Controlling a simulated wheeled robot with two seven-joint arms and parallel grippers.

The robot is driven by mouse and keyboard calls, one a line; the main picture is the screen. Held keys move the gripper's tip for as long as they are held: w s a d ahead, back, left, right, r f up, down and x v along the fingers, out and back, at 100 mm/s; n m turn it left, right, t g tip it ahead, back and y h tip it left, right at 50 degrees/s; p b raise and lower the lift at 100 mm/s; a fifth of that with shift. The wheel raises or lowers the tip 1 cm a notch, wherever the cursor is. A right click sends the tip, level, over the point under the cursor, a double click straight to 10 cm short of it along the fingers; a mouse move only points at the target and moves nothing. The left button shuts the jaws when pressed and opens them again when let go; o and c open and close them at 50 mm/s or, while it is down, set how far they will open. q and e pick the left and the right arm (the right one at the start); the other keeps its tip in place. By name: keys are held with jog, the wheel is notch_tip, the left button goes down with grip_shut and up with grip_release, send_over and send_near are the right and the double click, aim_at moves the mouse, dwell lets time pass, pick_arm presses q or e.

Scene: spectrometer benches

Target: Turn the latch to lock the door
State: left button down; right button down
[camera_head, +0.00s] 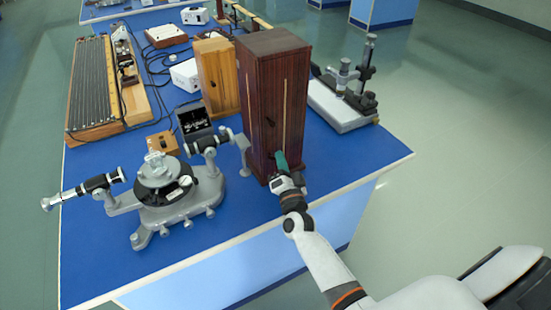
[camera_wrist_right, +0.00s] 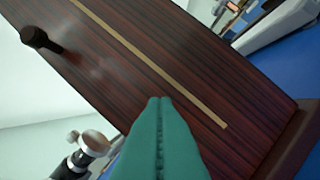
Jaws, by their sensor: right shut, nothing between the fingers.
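A tall dark reddish-brown wooden cabinet (camera_head: 262,70) stands upright near the right edge of the blue bench; it also fills much of the right wrist view (camera_wrist_right: 150,55). A small dark latch knob (camera_head: 269,122) sits on its front door, beside a thin pale strip. The knob also stands out at the upper left of the right wrist view (camera_wrist_right: 40,40). My right gripper (camera_head: 279,155), with green fingers, is shut and empty, low in front of the door and below the knob. Its closed fingertips (camera_wrist_right: 159,101) are apart from the knob; whether they touch the door I cannot tell. My left gripper is out of view.
A grey spectrometer (camera_head: 168,195) with telescope tubes stands left of the cabinet. A lighter wooden box (camera_head: 217,76) is behind it, and a microscope-like stand (camera_head: 345,100) is to its right. The bench's front right corner (camera_head: 370,160) is clear.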

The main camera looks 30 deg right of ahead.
jog(key=shift+f+m+g+h+p, duration=0.1)
jog(key=shift+m+g+h+p, duration=0.2)
jog(key=shift+m, duration=0.65)
jog(key=shift+f+m+g+h+p, duration=0.15)
jog(key=shift+m+p, duration=0.25)
jog(key=shift+m, duration=0.55)
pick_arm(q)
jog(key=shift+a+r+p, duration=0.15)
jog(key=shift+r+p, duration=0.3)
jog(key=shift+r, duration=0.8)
pick_arm(e)
jog(key=shift+m+g, duration=0.35)
jog(key=shift+m, duration=0.75)
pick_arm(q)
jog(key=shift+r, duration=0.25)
pick_arm(e)
jog(key=shift+f+m+g, duration=0.2)
jog(key=shift+m+g, duration=0.1)
jog(key=shift+m, duration=0.5)
pick_arm(q)
jog(key=shift+p, duration=0.3)
pick_arm(e)
jog(key=shift+w+r, duration=0.1)
